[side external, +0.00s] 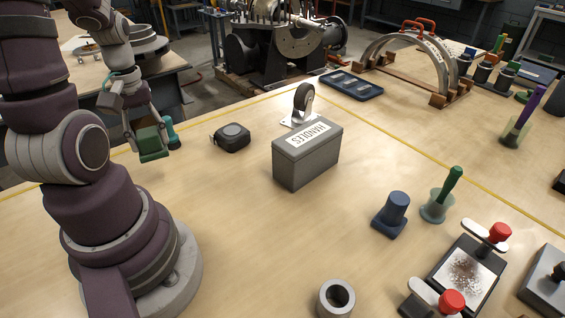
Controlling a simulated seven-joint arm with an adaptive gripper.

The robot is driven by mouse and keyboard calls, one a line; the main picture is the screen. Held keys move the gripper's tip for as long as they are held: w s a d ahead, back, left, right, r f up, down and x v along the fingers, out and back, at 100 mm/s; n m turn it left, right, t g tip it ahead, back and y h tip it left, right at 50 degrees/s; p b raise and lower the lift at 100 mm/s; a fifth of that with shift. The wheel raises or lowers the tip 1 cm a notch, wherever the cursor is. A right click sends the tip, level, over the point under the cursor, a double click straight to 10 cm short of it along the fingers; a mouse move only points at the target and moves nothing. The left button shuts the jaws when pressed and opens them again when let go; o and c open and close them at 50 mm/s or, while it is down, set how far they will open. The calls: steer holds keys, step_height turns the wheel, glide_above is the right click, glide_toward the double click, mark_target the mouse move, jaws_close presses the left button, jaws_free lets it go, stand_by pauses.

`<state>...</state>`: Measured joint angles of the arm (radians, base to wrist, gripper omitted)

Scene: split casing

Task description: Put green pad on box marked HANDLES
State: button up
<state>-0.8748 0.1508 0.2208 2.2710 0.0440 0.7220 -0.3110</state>
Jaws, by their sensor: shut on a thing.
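The green pad (152,143) is a small dark green block held above the table at the left. My gripper (145,126) is shut on it, and the fingers partly hide its top. A teal piece (171,133) shows just right of the pad; I cannot tell whether it belongs to the gripper. The grey box marked HANDLES (292,168) stands upright near the middle of the table, with a white label on its closed-looking top. The lettering appears upside down in this view. The pad is to the left of the box and apart from it, with nothing on the box top.
A black tape measure (231,137) sits between gripper and box. A caster wheel (304,100) stands behind the box. A blue knobbed block (393,212), a green-handled tool in a cup (440,198) and a red-knobbed plate (466,275) are at right. A metal ring (336,299) lies in front.

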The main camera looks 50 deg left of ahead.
steer(key=w+d+r+m, duration=0.3)
steer(key=w+d+m, duration=0.1)
steer(key=d+m, duration=0.4)
steer(key=w+d+r+m, duration=0.3)
steer(key=d+m, duration=0.4)
steer(key=m, duration=0.1)
glide_above(295, 140)
steer(key=shift+f, duration=2.45)
steer(key=shift+f, duration=0.1)
steer(key=o, duration=1.2)
steer(key=shift+c, duration=0.2)
